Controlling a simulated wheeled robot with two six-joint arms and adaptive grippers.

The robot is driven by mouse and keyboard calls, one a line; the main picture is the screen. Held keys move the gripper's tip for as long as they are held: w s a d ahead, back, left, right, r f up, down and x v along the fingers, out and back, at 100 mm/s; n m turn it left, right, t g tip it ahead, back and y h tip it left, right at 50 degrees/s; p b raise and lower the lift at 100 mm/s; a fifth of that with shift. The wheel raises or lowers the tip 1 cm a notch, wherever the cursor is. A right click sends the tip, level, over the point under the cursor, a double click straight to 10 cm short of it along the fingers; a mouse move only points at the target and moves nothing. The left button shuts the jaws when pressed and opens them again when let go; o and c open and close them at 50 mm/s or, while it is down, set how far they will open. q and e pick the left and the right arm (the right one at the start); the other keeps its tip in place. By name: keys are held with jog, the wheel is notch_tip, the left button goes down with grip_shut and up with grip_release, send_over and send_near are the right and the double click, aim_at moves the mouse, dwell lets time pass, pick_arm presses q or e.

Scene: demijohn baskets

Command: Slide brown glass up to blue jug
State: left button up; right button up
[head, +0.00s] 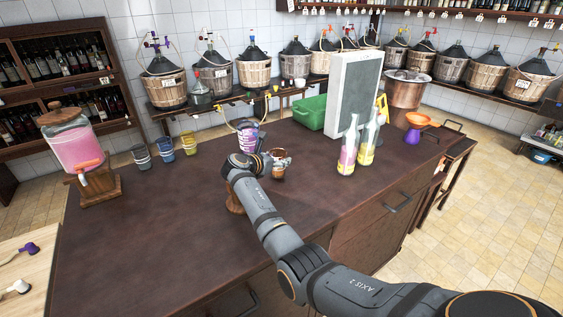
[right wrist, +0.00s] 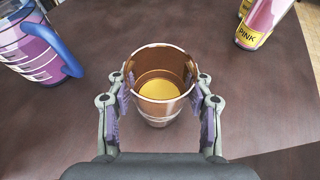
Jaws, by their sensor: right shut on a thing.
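The brown glass (right wrist: 158,110) is a clear amber tumbler standing upright on the dark table. It also shows in the head view (head: 279,172), partly covered by the gripper. My right gripper (right wrist: 160,92) is shut on it, one finger on each side. The jug with the blue handle (right wrist: 27,45) has white and purple bands and stands to the left, apart from the glass. In the head view the jug (head: 247,131) is just behind my right wrist, which hides its lower part. My left gripper is not in view.
Pink and yellow bottles (head: 349,150) stand right of the glass, before a grey board (head: 352,92). A green crate (head: 310,112) is behind. Three tumblers, one of them blue (head: 167,146), and a pink dispenser (head: 73,145) stand left. The table's left middle is clear.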

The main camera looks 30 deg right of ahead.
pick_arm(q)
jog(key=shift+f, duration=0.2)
pick_arm(e)
jog(key=shift+w+a+f, duration=0.15)
jog(key=shift+a+f, duration=0.15)
jog(key=shift+f, duration=0.35)
jog(key=shift+w+a+f+b, duration=0.15)
jog(key=shift+w+b, duration=0.5)
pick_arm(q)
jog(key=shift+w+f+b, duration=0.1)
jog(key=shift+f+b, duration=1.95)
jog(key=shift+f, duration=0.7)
pick_arm(e)
jog(key=shift+w+a, duration=0.1)
jog(key=shift+w, duration=1.55)
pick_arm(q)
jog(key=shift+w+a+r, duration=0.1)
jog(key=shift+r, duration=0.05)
